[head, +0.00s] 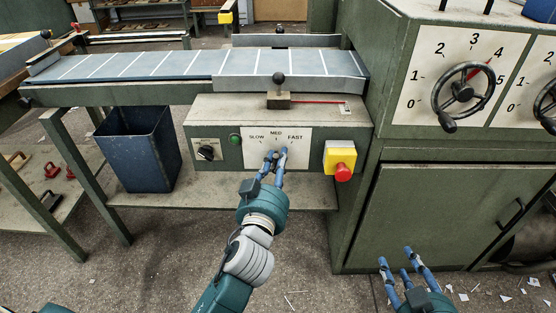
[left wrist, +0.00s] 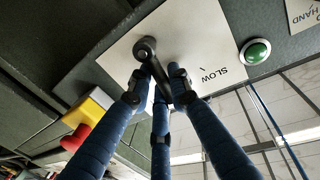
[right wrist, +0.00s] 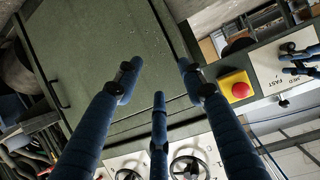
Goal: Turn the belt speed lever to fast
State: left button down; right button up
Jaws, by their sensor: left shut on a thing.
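The belt speed lever (left wrist: 147,50) is black and sits on a white plate (head: 292,134) marked SLOW, MED and FAST, on the green box below the conveyor. My left gripper (head: 276,157) is shut on the lever in front of the plate. In the left wrist view its blue fingers close around the lever, and SLOW shows to the right. The fingers cover much of the lever, so I cannot tell exactly which mark it points to. My right gripper (head: 403,262) is open and empty, low in front of the green cabinet.
A yellow box with a red stop button (head: 342,171) is right of the plate. A green button (head: 235,139) and a black knob (head: 206,152) are left of it. A handwheel dial (head: 462,92) is on the cabinet. A blue bin (head: 137,152) stands under the conveyor (head: 160,66).

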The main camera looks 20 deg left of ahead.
pick_arm(q)
jog(key=shift+w+d+f+m+g+p, duration=0.1)
jog(key=shift+d+m+g+p, duration=0.15)
jog(key=shift+m+p, duration=0.75)
jog(key=shift+w+d+f+m+g+p, duration=0.15)
jog(key=shift+d+m+p, duration=0.25)
jog(key=shift+m+p, duration=0.55)
jog(key=shift+w+d+f+m+g+p, duration=0.1)
jog(key=shift+d+m+g+p, duration=0.15)
jog(key=shift+m+p, duration=0.7)
pick_arm(e)
jog(key=s+d+f+g+h, duration=0.1)
jog(key=s+f+g, duration=0.3)
jog(key=s, duration=0.4)
jog(key=s+d+f+g+h, duration=0.1)
jog(key=s+d+f+g, duration=0.3)
jog(key=s+f, duration=0.3)
jog(key=shift+s+d+g, duration=0.3)
jog(key=shift+s+g, duration=0.25)
jog(key=shift+g, duration=0.05)
pick_arm(q)
jog(key=c, duration=1.9)
grip_release()
jog(key=shift+d, duration=0.1)
jog(key=shift+o, duration=0.2)
jog(key=shift+s, duration=0.1)
jog(key=s, duration=0.7)
jog(key=shift+s+d+r, duration=0.2)
jog(key=shift+d+r, duration=0.2)
jog(key=shift+d, duration=0.05)
